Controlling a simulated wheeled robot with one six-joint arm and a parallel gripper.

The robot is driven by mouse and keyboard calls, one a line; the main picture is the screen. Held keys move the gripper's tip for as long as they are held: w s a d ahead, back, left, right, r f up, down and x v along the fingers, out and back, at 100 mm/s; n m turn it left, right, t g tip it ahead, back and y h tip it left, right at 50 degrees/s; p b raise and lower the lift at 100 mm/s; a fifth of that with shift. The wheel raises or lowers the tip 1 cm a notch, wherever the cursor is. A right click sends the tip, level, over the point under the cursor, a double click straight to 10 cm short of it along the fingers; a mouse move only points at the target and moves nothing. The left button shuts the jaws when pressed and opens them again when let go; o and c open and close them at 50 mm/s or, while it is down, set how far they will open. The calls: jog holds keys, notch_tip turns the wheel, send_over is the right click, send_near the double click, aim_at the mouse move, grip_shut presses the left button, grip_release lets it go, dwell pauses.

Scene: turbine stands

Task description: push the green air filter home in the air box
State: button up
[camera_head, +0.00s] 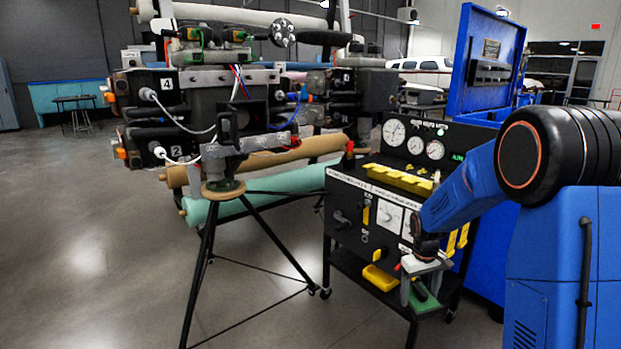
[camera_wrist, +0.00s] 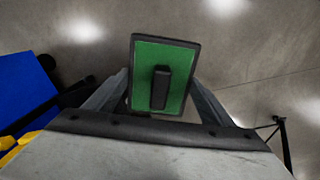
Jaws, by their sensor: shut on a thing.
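The green air filter (camera_wrist: 145,60) is a flat green panel with a dark rim and a black handle bar. It is between the two grey fingers of my gripper (camera_wrist: 160,85) in the wrist view, its handle side facing the camera. My gripper (camera_head: 422,284) is shut on it; in the head view a bit of green (camera_head: 420,292) shows between the fingers, in front of the black test cart. A black open-framed box (camera_head: 228,122) is on the engine on the left, above the stand; I cannot tell for sure that it is the air box.
The black gauge cart (camera_head: 345,205) with yellow handles stands close behind my gripper. A tripod stand (camera_head: 205,250) with a thin brace is to the left. A blue cabinet (camera_head: 485,60) is behind on the right. The floor (camera_head: 90,260) at the left is clear.

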jog(key=w+a+f+m, duration=0.1)
jog(key=w+a+f, duration=0.1)
jog(key=f, duration=1)
jog(key=w+a+f+m, duration=0.1)
jog(key=w+a+f, duration=0.1)
jog(key=f, duration=1.1)
jog(key=shift+a+f+m, duration=0.2)
jog(key=shift+a+m, duration=0.2)
jog(key=shift+a, duration=0.4)
